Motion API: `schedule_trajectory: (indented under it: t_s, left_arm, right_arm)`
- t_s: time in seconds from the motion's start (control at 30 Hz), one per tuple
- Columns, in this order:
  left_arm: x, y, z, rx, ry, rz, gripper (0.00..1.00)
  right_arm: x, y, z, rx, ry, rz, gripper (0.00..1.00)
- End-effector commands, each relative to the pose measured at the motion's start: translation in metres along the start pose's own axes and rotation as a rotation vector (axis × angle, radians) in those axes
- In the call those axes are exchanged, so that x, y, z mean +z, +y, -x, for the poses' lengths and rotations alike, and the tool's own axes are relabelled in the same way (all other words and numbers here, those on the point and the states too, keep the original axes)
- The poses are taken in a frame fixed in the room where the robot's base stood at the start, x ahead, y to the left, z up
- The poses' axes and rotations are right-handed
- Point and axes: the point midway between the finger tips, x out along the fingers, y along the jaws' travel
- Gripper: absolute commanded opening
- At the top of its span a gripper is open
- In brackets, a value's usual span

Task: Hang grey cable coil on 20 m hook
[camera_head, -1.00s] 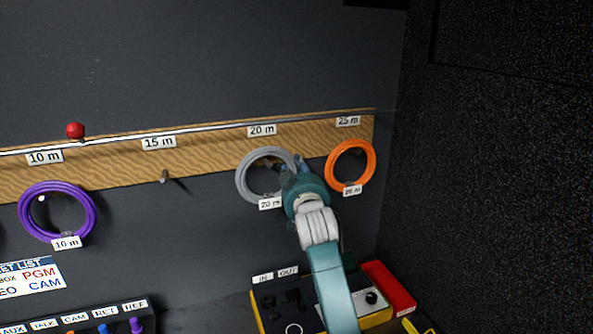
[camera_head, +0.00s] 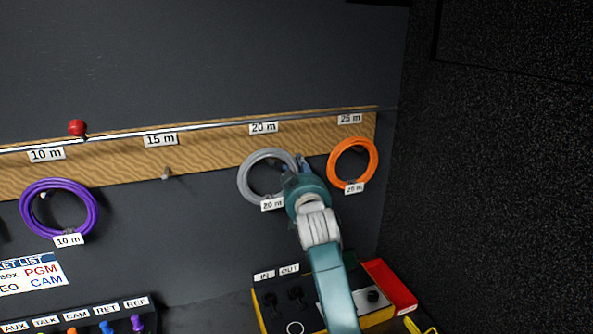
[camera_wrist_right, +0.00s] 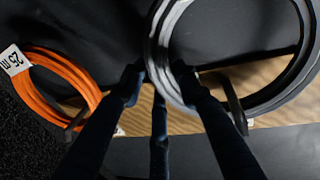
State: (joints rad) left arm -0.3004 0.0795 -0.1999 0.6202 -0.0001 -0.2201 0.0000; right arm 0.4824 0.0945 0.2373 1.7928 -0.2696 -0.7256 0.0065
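The grey cable coil (camera_head: 243,187), with a 20 m tag (camera_head: 272,204), is upright against the wall below the 20 m label (camera_head: 264,128). My right gripper (camera_head: 297,168) is at the coil's right side. In the right wrist view, its dark fingers (camera_wrist_right: 160,85) converge on both sides of the grey strand (camera_wrist_right: 160,40) and look shut on it. A dark peg (camera_wrist_right: 235,105) shows at the coil there. Whether the coil's weight rests on that peg I cannot tell. My left gripper is out of view.
The orange coil (camera_head: 331,164) hangs close to the right of my gripper. A purple coil (camera_head: 24,214) hangs at the left, below the 10 m label. The 15 m peg (camera_head: 167,173) is bare. A yellow-edged box (camera_head: 262,312) and a red one (camera_head: 390,285) stand below.

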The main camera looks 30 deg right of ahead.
Motion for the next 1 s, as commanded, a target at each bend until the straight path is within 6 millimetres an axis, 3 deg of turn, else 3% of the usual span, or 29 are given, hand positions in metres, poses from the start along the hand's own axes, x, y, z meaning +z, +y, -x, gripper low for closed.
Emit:
schedule_trajectory:
  t_s: [0.07, 0.47, 1.0]
  left_arm:
    - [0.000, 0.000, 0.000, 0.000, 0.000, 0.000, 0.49]
    - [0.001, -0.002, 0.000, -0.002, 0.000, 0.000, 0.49]
    - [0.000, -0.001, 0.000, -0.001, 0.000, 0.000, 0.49]
  right_arm:
    - [-0.002, 0.000, 0.000, 0.000, 0.003, -0.001, 0.50]
    - [0.002, -0.001, 0.007, -0.001, -0.004, 0.002, 0.50]
    - [0.000, 0.000, 0.107, -0.001, 0.000, 0.000, 0.50]
